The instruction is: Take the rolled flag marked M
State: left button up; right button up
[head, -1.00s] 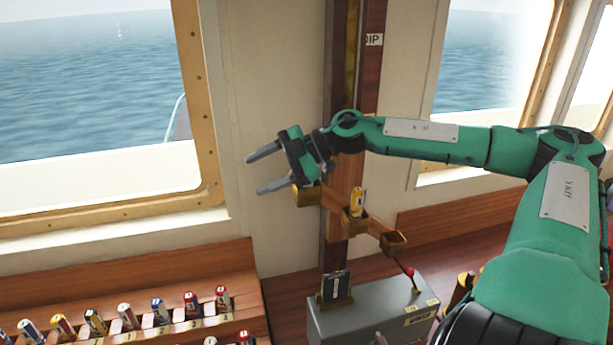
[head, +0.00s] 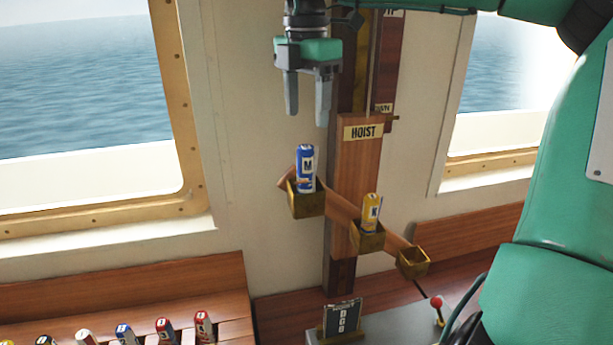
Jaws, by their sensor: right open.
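The rolled flag marked M (head: 306,170) is blue with a white label band and stands upright in the upper left brass cup (head: 306,203) of the hoist. My right gripper (head: 306,118) hangs above it with its fingers pointing down. The two fingers are apart with nothing between them, and their tips are a little above the flag's top. My left gripper is not in view.
A yellow rolled flag (head: 371,213) stands in the middle brass cup (head: 367,238). The lower right cup (head: 413,262) looks empty. The board marked HOIST (head: 363,132) stands behind. Several rolled flags sit in the wooden rack at lower left. A red-knobbed lever (head: 437,302) is at lower right.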

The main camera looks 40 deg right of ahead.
aim_at(306, 164)
notch_tip(306, 164, down, 6)
jog(key=shift+d+r+p, duration=0.1)
jog(key=shift+d+p, duration=0.05)
jog(key=shift+p, duration=0.6)
jog(key=shift+f, duration=0.2)
jog(key=shift+w+f+p, duration=0.1)
jog(key=shift+f+p, duration=0.3)
jog(key=shift+p, duration=0.2)
jog(key=f+p, duration=0.2)
jog(key=f, duration=0.1)
jog(key=shift+w+d+f, duration=0.1)
jog(key=shift+w+d, duration=0.05)
jog(key=shift+w, duration=0.05)
jog(key=shift+f, duration=0.65)
jog(key=shift+c, duration=0.7)
jog(key=c, duration=0.9)
